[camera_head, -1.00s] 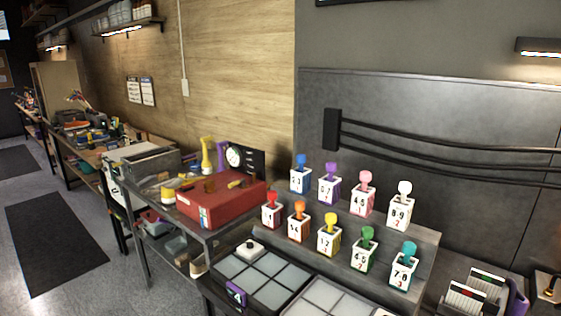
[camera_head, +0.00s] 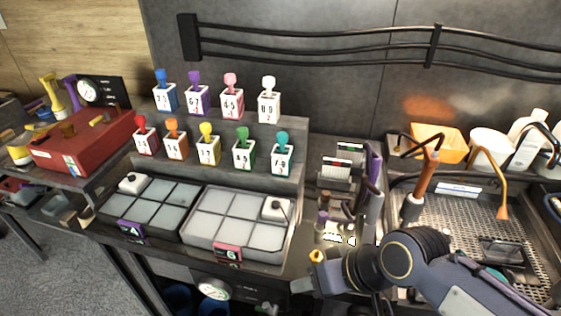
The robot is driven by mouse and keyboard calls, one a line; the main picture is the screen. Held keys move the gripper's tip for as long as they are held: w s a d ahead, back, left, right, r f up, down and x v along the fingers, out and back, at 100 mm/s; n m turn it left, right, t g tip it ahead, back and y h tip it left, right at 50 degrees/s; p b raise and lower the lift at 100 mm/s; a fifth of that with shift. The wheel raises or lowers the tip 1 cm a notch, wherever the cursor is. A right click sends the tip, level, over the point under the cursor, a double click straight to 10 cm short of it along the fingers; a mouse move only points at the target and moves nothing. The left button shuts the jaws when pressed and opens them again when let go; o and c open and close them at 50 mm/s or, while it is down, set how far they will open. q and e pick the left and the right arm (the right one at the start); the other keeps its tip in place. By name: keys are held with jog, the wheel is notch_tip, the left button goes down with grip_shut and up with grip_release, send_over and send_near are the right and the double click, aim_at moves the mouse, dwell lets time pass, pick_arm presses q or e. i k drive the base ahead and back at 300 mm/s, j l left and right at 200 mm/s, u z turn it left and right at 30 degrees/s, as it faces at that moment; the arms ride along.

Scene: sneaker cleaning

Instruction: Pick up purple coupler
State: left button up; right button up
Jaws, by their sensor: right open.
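A purple-topped coupler (camera_head: 195,77) stands upright in a white numbered block (camera_head: 197,100) in the back row of a stepped rack. A blue one (camera_head: 161,76) stands to its left and a pink one (camera_head: 230,80) to its right. My right gripper (camera_head: 316,270) is at the lower middle, in front of the bench and well to the right of and nearer than the purple piece. It is open, with nothing seen in it; its fingers show only partly. My left gripper is not in view.
Two grey compartment trays (camera_head: 190,232) (camera_head: 250,252) lie before the rack, with small white blocks on them. A purple upright holder (camera_head: 372,175) and dark small parts stand right of the rack. A perforated metal tray (camera_head: 455,215) is farther right.

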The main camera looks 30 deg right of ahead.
aim_at(323, 217)
jog(key=z, duration=1.35)
